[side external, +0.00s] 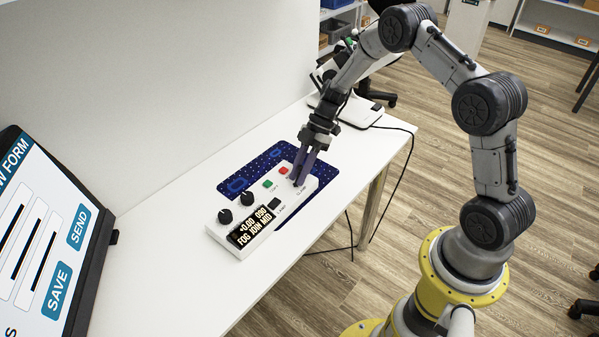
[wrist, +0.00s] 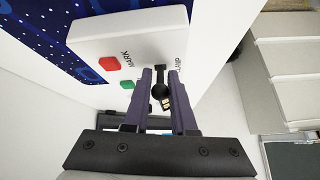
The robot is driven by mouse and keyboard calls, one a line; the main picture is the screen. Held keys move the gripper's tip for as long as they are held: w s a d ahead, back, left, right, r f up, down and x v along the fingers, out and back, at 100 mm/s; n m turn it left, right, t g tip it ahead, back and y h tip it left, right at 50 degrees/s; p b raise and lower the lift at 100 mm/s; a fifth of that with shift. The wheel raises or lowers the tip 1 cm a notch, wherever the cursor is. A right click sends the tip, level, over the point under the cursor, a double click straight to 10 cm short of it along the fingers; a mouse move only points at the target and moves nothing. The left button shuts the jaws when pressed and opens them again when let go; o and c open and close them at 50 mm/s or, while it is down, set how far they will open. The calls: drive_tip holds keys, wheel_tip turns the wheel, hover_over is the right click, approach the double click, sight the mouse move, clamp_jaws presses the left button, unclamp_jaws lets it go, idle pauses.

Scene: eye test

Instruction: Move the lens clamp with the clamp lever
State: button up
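The white control box (side external: 227,228) lies on the table, with black knobs, a display, buttons and a slot near its far right end. The clamp lever (wrist: 160,90), a black stem with a round knob, shows at that end in the wrist view. My gripper (side external: 299,180) points down over this end of the box. In the wrist view my gripper (wrist: 161,72) has its two purple fingers apart on either side of the lever, with narrow gaps seeming to show beside the knob. In the side external view the fingers mostly hide the lever. I cannot make out the lens clamp itself.
A dark blue patterned mat (side external: 235,185) lies under the box. A red button (wrist: 109,63) and a green button (wrist: 127,85) are close to my fingers. A large screen (side external: 45,240) stands at the left. A white device (side external: 360,112) is behind my gripper. The front table area is clear.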

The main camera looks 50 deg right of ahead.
drive_tip(key=shift+o, duration=0.3)
drive_tip(key=v, duration=1.3)
drive_tip(key=shift+d+r, duration=0.25)
drive_tip(key=shift+r, duration=0.1)
